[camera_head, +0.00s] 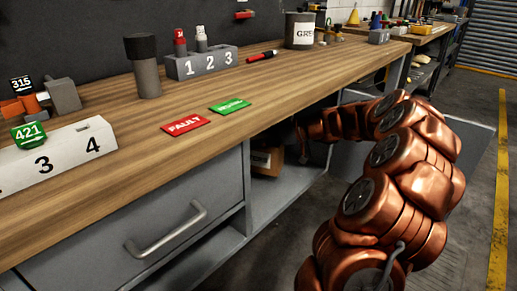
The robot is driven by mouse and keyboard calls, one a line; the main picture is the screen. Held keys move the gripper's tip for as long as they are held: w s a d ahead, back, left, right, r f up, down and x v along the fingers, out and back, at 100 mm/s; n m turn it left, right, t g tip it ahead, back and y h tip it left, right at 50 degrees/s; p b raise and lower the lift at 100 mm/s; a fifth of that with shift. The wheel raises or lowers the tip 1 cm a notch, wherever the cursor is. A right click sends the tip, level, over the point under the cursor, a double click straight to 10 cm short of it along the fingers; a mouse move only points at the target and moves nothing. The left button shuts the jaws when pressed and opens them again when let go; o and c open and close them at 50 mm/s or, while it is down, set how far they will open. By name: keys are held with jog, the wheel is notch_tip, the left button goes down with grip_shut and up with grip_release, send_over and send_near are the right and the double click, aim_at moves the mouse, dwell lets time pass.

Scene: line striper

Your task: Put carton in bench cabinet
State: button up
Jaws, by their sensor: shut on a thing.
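The carton (267,161), a small brown box with a pale label, is inside the bench cabinet (283,203), in its open compartment under the worktop. Its upper part is in shadow and partly hidden by the drawer front's edge. My copper arm reaches in from the right below the bench edge. My gripper (299,144) is inside the opening, at the carton's right side, and is shut on it. The fingertips are dark and mostly hidden, and I cannot tell if the carton touches the shelf.
The cabinet drawer (150,235) with a bar handle is left of the opening. A grey panel (347,165) stands at the opening's right. The worktop (240,130) carries red and green tags, numbered blocks, a dark cylinder and a pot. Floor at right is clear.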

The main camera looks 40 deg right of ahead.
jog(key=shift+w+a+f, duration=0.1)
jog(key=shift+w+f, duration=0.15)
jog(key=shift+w, duration=0.25)
jog(key=shift+f+b, duration=0.75)
jog(key=shift+f, duration=0.75)
jog(key=o, duration=1.8)
jog(key=shift+s, duration=0.1)
jog(key=shift+r, duration=0.15)
jog(key=p+v, duration=0.2)
jog(key=v, duration=0.5)
jog(key=shift+s, duration=0.1)
jog(key=shift+d, duration=0.2)
jog(key=shift+s, duration=0.15)
